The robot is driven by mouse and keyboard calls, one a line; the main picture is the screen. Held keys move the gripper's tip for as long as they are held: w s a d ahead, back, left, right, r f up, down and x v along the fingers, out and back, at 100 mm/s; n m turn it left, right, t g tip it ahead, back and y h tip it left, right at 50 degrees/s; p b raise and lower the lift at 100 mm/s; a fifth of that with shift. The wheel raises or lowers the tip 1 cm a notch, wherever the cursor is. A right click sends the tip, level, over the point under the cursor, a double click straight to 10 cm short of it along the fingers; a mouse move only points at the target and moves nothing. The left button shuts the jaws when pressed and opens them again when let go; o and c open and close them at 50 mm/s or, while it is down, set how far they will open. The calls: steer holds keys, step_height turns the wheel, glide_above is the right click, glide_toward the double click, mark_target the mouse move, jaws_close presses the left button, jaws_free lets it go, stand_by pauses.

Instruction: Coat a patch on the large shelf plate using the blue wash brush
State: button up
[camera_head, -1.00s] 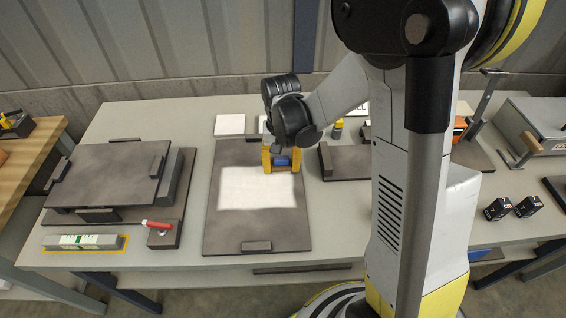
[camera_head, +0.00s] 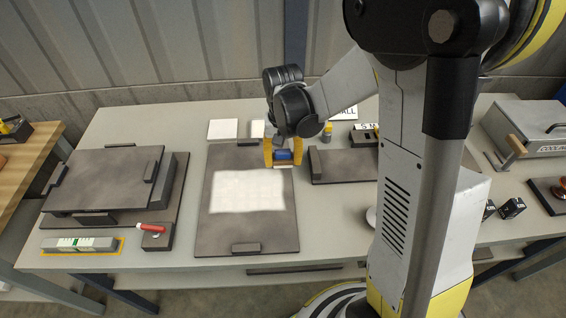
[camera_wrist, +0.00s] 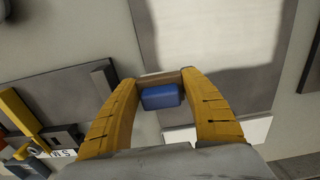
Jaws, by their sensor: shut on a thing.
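The large shelf plate (camera_head: 225,227) is a dark grey slab lying flat mid-table. A white rectangular patch (camera_head: 248,191) covers its middle; grey bare surface surrounds it. The patch also shows in the wrist view (camera_wrist: 232,35). My gripper (camera_head: 283,162) is shut on the blue wash brush (camera_head: 284,155), over the plate's back right edge, just behind the patch. In the wrist view the brush (camera_wrist: 161,97) sits between the yellow fingers, with a brown strip at its far side. I cannot tell whether it touches the plate.
A smaller dark plate (camera_head: 340,168) lies just right, with a bottle (camera_head: 327,132) behind it. White squares (camera_head: 222,129) lie behind the large plate. A stacked dark plate (camera_head: 105,180), red-handled tool (camera_head: 151,227) and level (camera_head: 80,244) are at left.

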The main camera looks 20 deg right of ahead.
mark_target(283, 153)
steer(key=shift+r+p, duration=1.15)
steer(key=shift+r, duration=0.75)
